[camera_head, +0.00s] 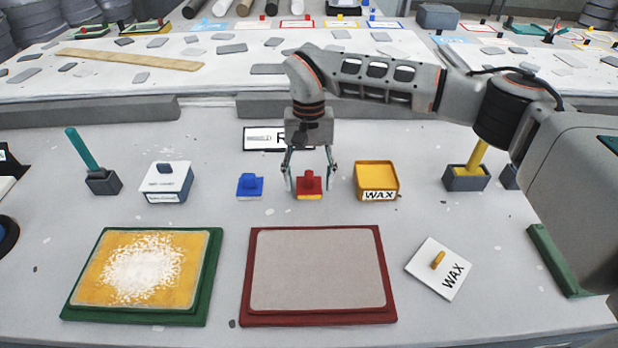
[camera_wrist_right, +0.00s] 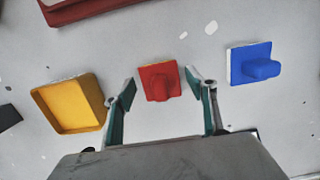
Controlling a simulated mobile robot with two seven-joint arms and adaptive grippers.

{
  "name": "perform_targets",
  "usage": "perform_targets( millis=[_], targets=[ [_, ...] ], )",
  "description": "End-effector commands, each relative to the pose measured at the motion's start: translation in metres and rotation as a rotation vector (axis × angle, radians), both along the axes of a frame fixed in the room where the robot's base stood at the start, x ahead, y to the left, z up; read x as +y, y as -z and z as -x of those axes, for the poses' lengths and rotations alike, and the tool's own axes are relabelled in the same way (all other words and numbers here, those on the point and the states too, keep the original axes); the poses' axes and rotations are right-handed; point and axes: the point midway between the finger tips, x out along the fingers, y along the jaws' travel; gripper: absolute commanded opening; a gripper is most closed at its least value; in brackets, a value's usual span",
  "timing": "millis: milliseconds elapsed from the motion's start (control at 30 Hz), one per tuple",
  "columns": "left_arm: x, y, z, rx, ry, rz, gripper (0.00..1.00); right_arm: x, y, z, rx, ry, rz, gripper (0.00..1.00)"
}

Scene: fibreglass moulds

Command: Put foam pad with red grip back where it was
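The foam pad with the red grip (camera_head: 309,187) stands on the table in the head view, between the blue-gripped pad and the yellow wax box. It also shows in the right wrist view (camera_wrist_right: 159,82). My right gripper (camera_head: 311,175) is over it, with its two fingers apart on either side of the red grip. In the right wrist view the open fingertips (camera_wrist_right: 160,84) flank the pad, with gaps on both sides. My left gripper is not in view.
The blue-gripped pad (camera_head: 250,185) is close on the left, the open yellow wax box (camera_head: 376,178) on the right. A red-framed mould (camera_head: 318,317) and a green-framed mould with white powder (camera_head: 136,317) lie in front. The wax lid (camera_head: 450,258) lies at the front right.

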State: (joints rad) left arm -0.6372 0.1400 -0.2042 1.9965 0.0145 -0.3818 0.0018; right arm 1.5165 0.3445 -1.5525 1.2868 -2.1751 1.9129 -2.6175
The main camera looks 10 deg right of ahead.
Motion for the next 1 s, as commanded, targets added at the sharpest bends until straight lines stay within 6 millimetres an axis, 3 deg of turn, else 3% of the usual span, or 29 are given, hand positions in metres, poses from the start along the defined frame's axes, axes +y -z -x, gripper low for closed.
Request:
perform_targets(
  millis=[333, 800, 1000],
  targets=[
    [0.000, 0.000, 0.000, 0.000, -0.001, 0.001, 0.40, 0.000, -0.011, -0.001, -0.002, 0.001, 0.001, 0.56],
    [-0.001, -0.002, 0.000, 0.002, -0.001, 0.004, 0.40, -0.002, -0.099, -0.012, -0.004, 0.000, 0.001, 0.56],
    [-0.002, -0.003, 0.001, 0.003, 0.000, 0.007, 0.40, -0.003, -0.119, -0.014, -0.002, 0.000, 0.000, 0.56]
  ],
)
